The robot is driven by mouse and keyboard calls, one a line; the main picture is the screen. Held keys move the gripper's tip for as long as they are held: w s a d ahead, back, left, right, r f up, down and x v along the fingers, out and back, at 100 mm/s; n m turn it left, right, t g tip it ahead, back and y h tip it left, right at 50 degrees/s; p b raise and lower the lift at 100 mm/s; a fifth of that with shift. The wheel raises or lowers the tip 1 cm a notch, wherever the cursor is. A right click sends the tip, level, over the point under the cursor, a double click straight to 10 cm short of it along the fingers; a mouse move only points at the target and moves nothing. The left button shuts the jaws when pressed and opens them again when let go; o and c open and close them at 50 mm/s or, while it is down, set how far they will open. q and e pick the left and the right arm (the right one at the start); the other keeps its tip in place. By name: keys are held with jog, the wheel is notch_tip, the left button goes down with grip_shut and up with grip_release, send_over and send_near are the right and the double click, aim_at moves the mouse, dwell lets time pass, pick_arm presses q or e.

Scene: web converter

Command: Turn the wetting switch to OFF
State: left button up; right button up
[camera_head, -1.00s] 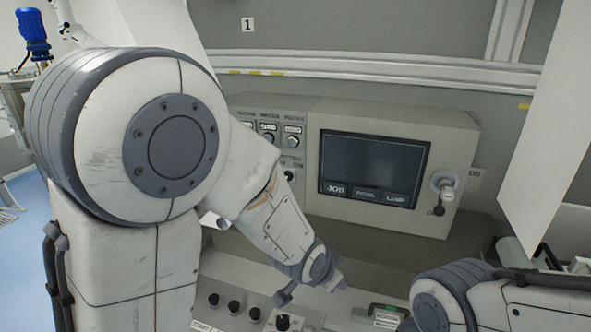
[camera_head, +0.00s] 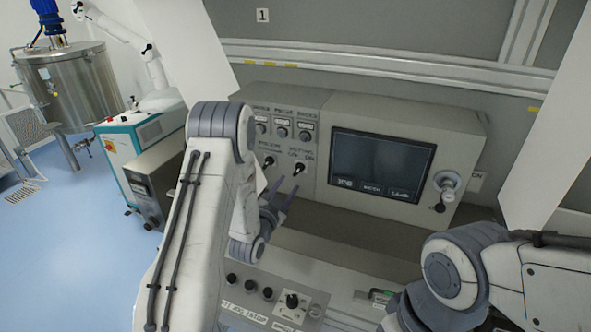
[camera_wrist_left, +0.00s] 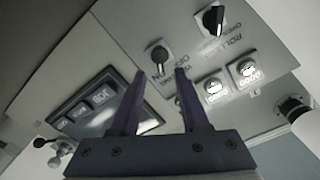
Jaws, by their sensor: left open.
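The wetting switch (camera_head: 298,169) is a small black rotary knob under a WETTING label with OFF and ON marks, left of the screen on the grey control panel (camera_head: 460,135). Its pointer setting is too small to tell for sure. My left gripper (camera_head: 279,188) is open and empty, just below and left of the switch, its fingers pointing up at the panel. In the left wrist view the switch (camera_wrist_left: 160,55) appears between and beyond the two fingertips (camera_wrist_left: 160,72), not gripped. My right gripper is out of view.
A similar black roller switch (camera_head: 268,162) is close to the left of it; several round buttons (camera_head: 282,133) are above. The screen (camera_head: 380,165) and a lever knob (camera_head: 446,185) are to the right. A lower console has several black knobs (camera_head: 249,286).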

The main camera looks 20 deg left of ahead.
aim_at(296, 173)
pick_arm(q)
jog(key=w+p, duration=0.1)
jog(key=w, duration=0.1)
jog(key=w+p, duration=0.1)
jog(key=w, duration=0.2)
jog(key=shift+w+d+r, duration=0.15)
jog(key=shift+w, duration=0.2)
jog(key=shift+w+p, duration=0.3)
jog(key=shift+w, duration=0.4)
grip_shut()
